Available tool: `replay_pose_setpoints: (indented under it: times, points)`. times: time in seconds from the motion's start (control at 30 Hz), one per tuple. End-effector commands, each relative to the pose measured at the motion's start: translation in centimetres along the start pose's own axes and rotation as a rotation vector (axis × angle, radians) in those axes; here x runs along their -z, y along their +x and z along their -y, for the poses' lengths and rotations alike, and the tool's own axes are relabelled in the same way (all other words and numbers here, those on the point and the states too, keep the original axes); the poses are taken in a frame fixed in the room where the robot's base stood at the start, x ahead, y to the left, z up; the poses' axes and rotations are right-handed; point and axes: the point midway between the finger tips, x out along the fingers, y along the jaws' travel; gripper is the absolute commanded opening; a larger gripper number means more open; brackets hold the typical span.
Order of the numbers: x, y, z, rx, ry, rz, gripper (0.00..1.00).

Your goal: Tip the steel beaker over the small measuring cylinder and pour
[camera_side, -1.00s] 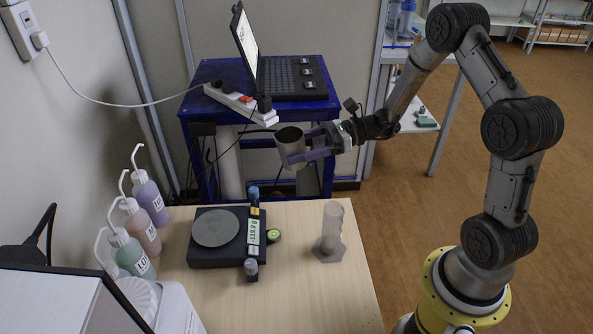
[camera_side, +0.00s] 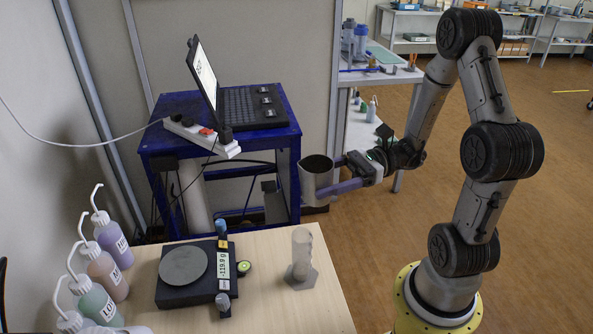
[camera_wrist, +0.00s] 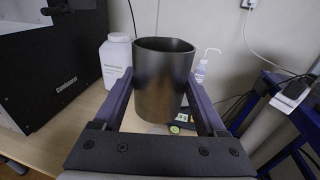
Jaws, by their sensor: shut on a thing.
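The steel beaker (camera_side: 314,185) is held roughly upright, its open mouth facing up. My gripper (camera_side: 329,178) is shut on it, with the purple fingers on either side of its wall. The wrist view shows the beaker (camera_wrist: 163,85) between both fingers; its contents are not visible. The small measuring cylinder (camera_side: 302,250), clear with a grey foot, stands upright near the table's right edge. In the side view the beaker appears above and slightly right of the cylinder, apart from it.
A balance (camera_side: 185,293) with a round pan stands on the wooden table (camera_side: 265,310), left of the cylinder. Several wash bottles (camera_side: 113,242) line the left edge. A blue cart (camera_side: 225,140) with a laptop (camera_side: 245,105) and power strip (camera_side: 203,138) stands behind.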

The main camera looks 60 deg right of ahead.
Motion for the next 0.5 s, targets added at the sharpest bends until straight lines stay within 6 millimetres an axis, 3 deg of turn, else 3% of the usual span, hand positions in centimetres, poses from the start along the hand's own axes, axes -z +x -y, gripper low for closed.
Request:
replay_pose_setpoints:
  times: [0.07, 0.3, 0.5]
  points:
    - [-0.5, -0.5, -1.2, 0.007, 0.002, 0.013, 0.07]
    - [3.1, -0.3, -1.1, 0.002, 0.01, 0.027, 0.07]
    - [4.7, -0.2, -1.2, 0.001, 0.02, 0.019, 0.07]
